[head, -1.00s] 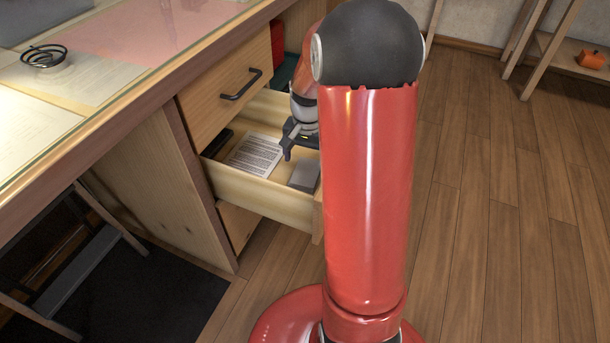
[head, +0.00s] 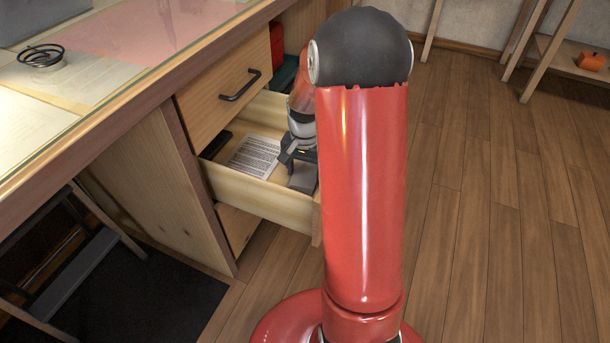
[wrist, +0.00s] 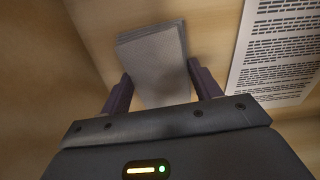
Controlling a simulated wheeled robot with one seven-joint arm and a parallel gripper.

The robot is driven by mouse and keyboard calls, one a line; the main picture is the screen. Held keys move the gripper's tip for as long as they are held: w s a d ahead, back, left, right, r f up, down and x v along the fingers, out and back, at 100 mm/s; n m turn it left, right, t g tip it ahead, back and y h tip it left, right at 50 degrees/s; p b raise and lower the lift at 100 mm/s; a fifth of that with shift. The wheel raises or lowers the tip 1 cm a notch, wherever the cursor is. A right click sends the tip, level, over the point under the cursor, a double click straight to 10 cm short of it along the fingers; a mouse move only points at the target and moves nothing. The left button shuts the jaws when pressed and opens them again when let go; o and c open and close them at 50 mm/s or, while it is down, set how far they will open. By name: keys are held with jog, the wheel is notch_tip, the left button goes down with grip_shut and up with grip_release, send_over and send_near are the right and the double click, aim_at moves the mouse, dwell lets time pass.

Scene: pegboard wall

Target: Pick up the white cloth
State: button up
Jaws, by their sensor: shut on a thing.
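The white cloth (wrist: 157,48) looks like a flat, folded light-grey stack in the wrist view, lying on the drawer floor. My gripper (wrist: 158,72) is shut on it, with one dark finger against each side edge. In the head view my gripper (head: 298,168) is down inside the open drawer (head: 255,199) at its right end, and it hides most of the cloth.
A printed sheet (head: 252,157) lies left of my gripper in the drawer; it also shows in the wrist view (wrist: 283,50). A dark object (head: 216,145) lies at the drawer's left. A closed drawer (head: 225,92) is above. The drawer walls are close around my gripper.

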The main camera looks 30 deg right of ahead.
aim_at(305, 174)
notch_tip(305, 174, up, 20)
jog(key=p, duration=0.3)
jog(key=shift+p, duration=0.35)
